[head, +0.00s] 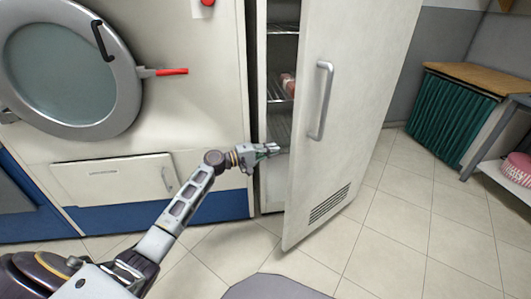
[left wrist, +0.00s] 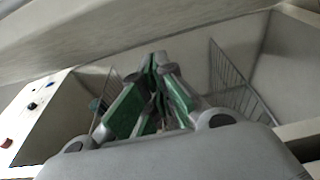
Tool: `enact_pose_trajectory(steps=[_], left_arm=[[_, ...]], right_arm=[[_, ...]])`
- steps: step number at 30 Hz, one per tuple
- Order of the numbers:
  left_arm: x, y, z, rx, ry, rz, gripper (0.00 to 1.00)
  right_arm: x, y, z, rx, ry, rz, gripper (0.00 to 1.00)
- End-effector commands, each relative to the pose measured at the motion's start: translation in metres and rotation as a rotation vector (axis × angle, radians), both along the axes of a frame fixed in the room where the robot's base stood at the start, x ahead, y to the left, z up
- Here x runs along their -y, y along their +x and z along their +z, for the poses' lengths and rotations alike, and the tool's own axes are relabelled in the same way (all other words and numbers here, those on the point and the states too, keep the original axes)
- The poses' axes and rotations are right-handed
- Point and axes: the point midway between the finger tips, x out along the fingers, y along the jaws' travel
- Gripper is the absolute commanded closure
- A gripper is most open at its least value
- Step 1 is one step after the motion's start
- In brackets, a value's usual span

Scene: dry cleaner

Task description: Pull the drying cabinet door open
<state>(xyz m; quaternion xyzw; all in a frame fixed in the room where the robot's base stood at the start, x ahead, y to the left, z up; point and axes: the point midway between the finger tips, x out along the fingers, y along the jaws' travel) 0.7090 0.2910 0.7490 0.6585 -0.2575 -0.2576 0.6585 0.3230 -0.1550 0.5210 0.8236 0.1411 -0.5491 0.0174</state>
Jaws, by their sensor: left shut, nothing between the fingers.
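The drying cabinet door (head: 345,120) is white with a grey bar handle (head: 320,100) and a vent grille low down. It stands partly open, swung out to the right, and the cabinet interior shows on its left with wire shelves (head: 281,88). My left gripper (head: 275,149) is at the opening, just left of the door's free edge and well below the handle's left side. Its fingers are shut with nothing between them. The closed green-padded fingers (left wrist: 153,90) also show in the left wrist view, with wire racks on both sides. My right gripper is not in view.
A washing machine with a round door (head: 70,70) and a red lever (head: 172,72) stands left of the cabinet. A pinkish item (head: 288,83) lies on a cabinet shelf. A wooden-topped counter with a green curtain (head: 453,120) is at the right. Tiled floor (head: 415,235) is clear right of the door.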

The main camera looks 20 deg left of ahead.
Motion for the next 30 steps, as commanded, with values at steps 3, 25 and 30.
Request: enact_pose_trajectory(steps=[3,25,30], left_arm=[[0.008,0.009,0.0,0.001,-0.001,-0.001,1.0],[0.051,0.021,0.0,0.0,0.001,-0.002,1.0],[0.061,0.016,0.0,0.001,0.001,-0.001,1.0]], right_arm=[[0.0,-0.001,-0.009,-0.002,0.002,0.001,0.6],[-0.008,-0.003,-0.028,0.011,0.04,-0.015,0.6],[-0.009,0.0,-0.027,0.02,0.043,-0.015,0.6]])
